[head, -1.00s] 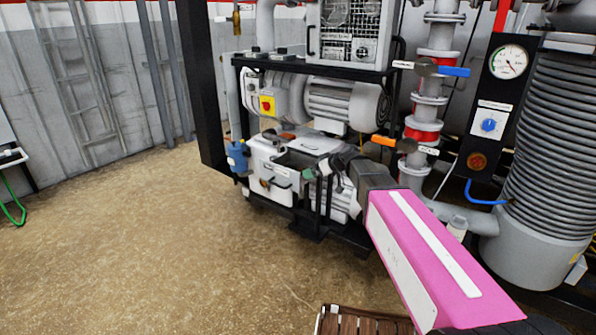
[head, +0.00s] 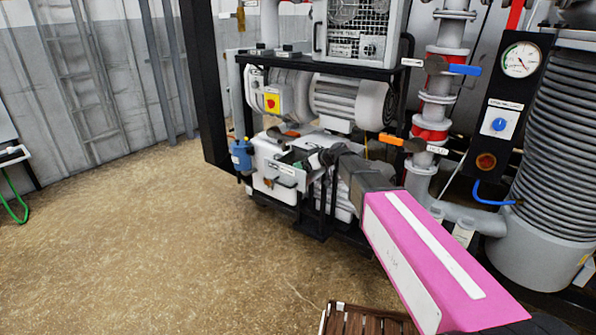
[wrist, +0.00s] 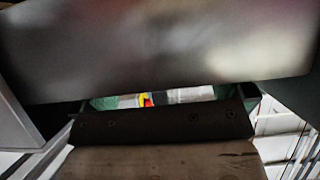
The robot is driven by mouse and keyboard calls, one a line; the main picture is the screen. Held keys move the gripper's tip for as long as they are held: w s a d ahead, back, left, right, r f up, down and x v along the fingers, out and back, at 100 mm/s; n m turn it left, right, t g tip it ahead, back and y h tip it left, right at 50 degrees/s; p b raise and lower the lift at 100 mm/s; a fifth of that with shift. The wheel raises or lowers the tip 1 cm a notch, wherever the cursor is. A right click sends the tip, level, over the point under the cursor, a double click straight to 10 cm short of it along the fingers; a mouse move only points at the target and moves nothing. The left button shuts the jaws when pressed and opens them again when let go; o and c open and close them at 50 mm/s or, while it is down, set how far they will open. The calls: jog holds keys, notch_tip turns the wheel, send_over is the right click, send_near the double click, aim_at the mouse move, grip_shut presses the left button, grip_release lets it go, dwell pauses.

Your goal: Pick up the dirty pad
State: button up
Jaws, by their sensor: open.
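I cannot pick out the dirty pad with certainty in either current view. My gripper (head: 300,160) is at the top of the white pump housing (head: 268,160), low on the pump frame. In the head view, the gripper and wrist cover part of the housing's top. In the wrist view, green finger parts (wrist: 105,103) show at both sides of the dark screwed bar, spread apart. Small red, yellow and white patches show between them. A large, blurred grey surface (wrist: 160,45) close to the camera hides most of what lies beyond.
Orange-handled (head: 392,140) and blue-handled (head: 465,70) valves stand right of the pump motor (head: 348,103). A ribbed grey column (head: 555,150) and gauge panel (head: 515,90) are farther right. A black post (head: 203,80) stands left. The floor (head: 150,230) is clear at left.

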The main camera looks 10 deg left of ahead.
jog(key=x, duration=0.4)
jog(key=shift+a+f, duration=0.25)
jog(key=shift+f, duration=0.1)
jog(key=c, duration=1)
jog(key=shift+r, duration=0.2)
